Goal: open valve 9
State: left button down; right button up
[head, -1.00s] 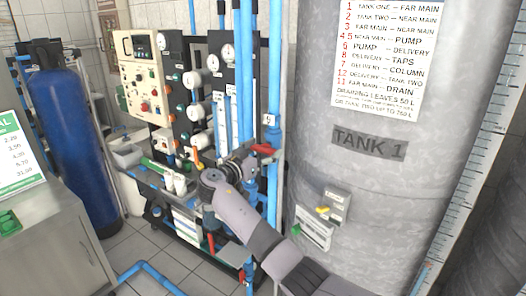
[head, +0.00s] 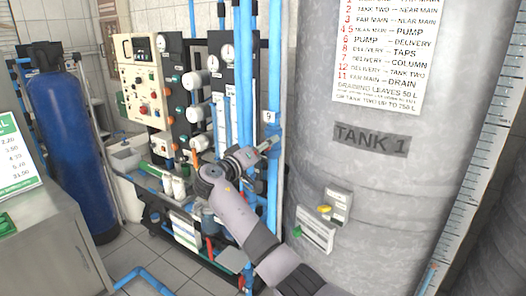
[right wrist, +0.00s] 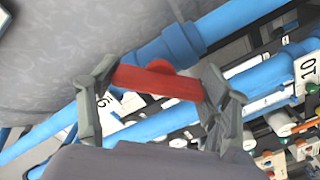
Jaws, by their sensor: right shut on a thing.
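The red valve handle (right wrist: 155,82) lies between the two fingers of my right gripper (right wrist: 160,95) in the right wrist view, held at both ends. It sits at a slant across the blue pipe and its blue fitting (right wrist: 180,43). In the head view my right gripper (head: 266,147) is at the blue vertical pipe (head: 273,80), just below the white tag 9 (head: 269,116), and hides most of the handle. A tag partly behind a finger (right wrist: 104,102) looks like a 6 or an upturned 9. My left gripper is not in view.
The grey tank marked TANK 1 (head: 345,185) stands close to the right of the pipe. A pump rack with gauges and a control panel (head: 142,75) is behind and left. Tag 10 (right wrist: 308,70) marks a neighbouring pipe. A blue cylinder (head: 72,140) stands far left.

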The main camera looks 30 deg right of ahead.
jog(key=n+p, duration=0.1)
jog(key=n, duration=0.3)
jog(key=shift+r+n, duration=0.1)
jog(key=shift+n, duration=0.3)
jog(key=shift+n+p, duration=0.95)
jog(key=shift+n, duration=1.25)
jog(key=o, duration=1.1)
jog(key=shift+o, duration=0.2)
jog(key=shift+a, duration=0.15)
jog(key=v, duration=1.1)
jog(key=shift+s+a, duration=0.2)
jog(key=shift+a, duration=0.15)
